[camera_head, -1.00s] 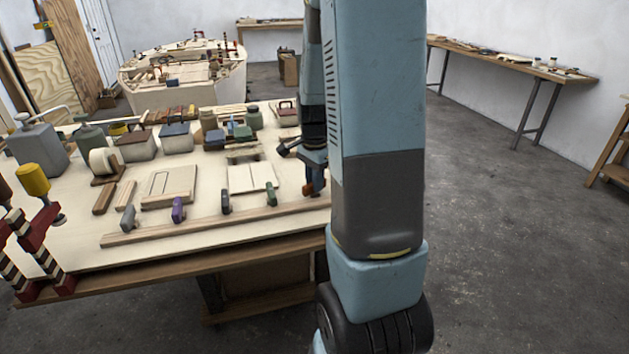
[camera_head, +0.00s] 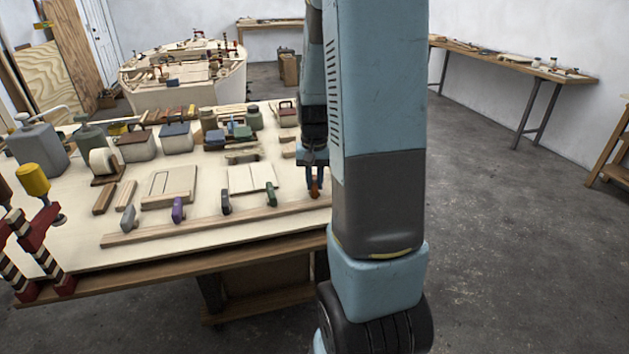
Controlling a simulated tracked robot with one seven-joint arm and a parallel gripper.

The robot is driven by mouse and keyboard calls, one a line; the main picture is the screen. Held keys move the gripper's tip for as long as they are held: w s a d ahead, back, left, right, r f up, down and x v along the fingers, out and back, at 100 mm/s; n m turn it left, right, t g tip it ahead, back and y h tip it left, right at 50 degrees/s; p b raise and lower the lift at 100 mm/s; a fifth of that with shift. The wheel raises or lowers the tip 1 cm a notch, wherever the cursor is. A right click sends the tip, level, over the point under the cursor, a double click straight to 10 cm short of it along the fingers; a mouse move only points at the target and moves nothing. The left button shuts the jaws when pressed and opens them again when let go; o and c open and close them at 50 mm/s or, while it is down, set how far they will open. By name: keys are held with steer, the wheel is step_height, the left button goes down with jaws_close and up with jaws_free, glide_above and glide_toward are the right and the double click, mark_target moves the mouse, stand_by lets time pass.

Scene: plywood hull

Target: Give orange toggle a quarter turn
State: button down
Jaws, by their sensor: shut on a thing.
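The orange toggle (camera_head: 314,189) is the rightmost of a row of toggles along a wooden strip on the bench. Only a small part of it shows, between the fingers and just left of my own arm. My gripper (camera_head: 314,181) points down from above and is shut on the orange toggle. My arm hides the area right of it, and the toggle's exact angle is hard to read.
The same strip (camera_head: 150,234) carries a green toggle (camera_head: 271,194), a black toggle (camera_head: 226,203), a purple toggle (camera_head: 178,210) and a grey toggle (camera_head: 128,217). Pale boards (camera_head: 252,178) lie behind them. Containers and blocks crowd the bench's back.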

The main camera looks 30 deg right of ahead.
mark_target(314, 181)
steer(key=shift+n, duration=1)
steer(key=shift+w, duration=0.1)
steer(key=c, duration=1)
jaws_free()
steer(key=shift+c, duration=0.2)
steer(key=shift+r, duration=0.15)
step_height(314, 181, up, 14)
steer(key=shift+f, duration=0.25)
